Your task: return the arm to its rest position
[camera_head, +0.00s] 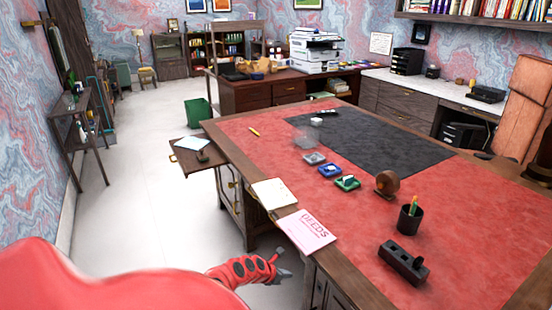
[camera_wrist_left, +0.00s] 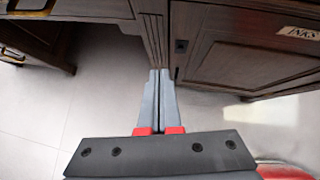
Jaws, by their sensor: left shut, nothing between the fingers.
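My left arm is red and comes in from the lower left in the head view. My left gripper (camera_head: 283,268) is off the near left edge of the desk, below the level of the red leather top (camera_head: 450,240). Its grey fingers also show in the left wrist view (camera_wrist_left: 158,82); they are together and hold nothing. Beyond the fingertips in that view is the dark wooden cabinet front (camera_wrist_left: 240,50) of the desk. Whether the fingers touch the wood I cannot tell. My right gripper is in neither view.
A pink deeds folder (camera_head: 306,231) and a cream paper (camera_head: 274,194) lie at the desk edge near my left gripper. A pen cup (camera_head: 410,218) and a dark wooden block (camera_head: 403,262) stand farther right. The pale floor (camera_head: 150,200) to the left is clear.

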